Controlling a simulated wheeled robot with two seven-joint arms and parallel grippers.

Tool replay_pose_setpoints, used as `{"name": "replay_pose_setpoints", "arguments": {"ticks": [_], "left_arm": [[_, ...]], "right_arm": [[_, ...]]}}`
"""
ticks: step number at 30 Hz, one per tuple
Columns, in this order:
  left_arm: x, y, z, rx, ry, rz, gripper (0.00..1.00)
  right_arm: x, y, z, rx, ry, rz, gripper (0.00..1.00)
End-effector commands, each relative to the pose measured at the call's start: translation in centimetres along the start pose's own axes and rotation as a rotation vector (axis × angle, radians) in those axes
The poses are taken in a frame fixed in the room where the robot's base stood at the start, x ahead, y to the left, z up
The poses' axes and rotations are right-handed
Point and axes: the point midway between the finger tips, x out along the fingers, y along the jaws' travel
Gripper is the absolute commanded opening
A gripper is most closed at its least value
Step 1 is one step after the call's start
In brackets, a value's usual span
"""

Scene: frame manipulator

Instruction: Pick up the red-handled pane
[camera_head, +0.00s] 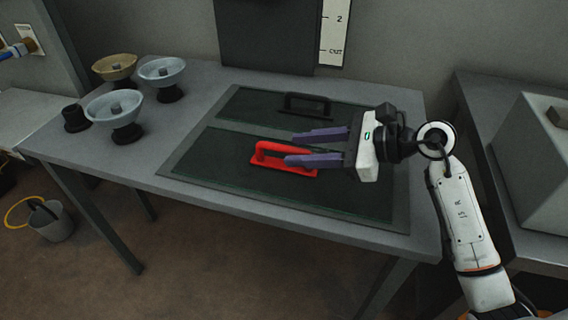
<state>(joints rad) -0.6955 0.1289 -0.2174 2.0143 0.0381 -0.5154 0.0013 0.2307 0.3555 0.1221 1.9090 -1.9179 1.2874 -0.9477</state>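A dark flat pane (230,158) with a raised red handle (268,154) lies on the grey table. My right gripper (290,148) comes in from the right with its two purple fingers apart. The fingers point left; the nearer fingertip overlaps the right part of the red handle in the picture, and the farther one shows just behind it. I cannot tell whether either finger touches the handle. No object shows clamped between the fingers. My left gripper is not in view.
A second dark pane (243,105) with a black handle (307,105) lies behind. Two pale bowls (114,108) (162,71), a tan bowl (115,66) and a small black stand (75,118) occupy the table's left end. A grey box (530,165) stands at right. A bucket (50,222) is on the floor.

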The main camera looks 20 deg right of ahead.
Motion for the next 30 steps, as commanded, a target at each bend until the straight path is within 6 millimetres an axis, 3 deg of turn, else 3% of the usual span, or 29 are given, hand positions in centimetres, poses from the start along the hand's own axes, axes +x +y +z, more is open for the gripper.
{"name": "replay_pose_setpoints", "arguments": {"ticks": [9, 18, 25, 30], "left_arm": [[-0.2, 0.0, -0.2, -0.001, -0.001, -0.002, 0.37], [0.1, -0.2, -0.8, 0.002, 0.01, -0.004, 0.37], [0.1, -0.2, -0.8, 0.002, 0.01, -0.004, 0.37], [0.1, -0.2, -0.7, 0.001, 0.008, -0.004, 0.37]], "right_arm": [[4.4, -0.6, 0.0, 0.003, -0.003, 0.004, 0.36], [4.9, -0.6, -0.1, 0.001, 0.0, 0.002, 0.36], [4.9, -0.6, -0.1, 0.001, 0.0, 0.002, 0.0], [4.9, -0.6, -0.1, 0.001, 0.0, 0.003, 0.0]]}}
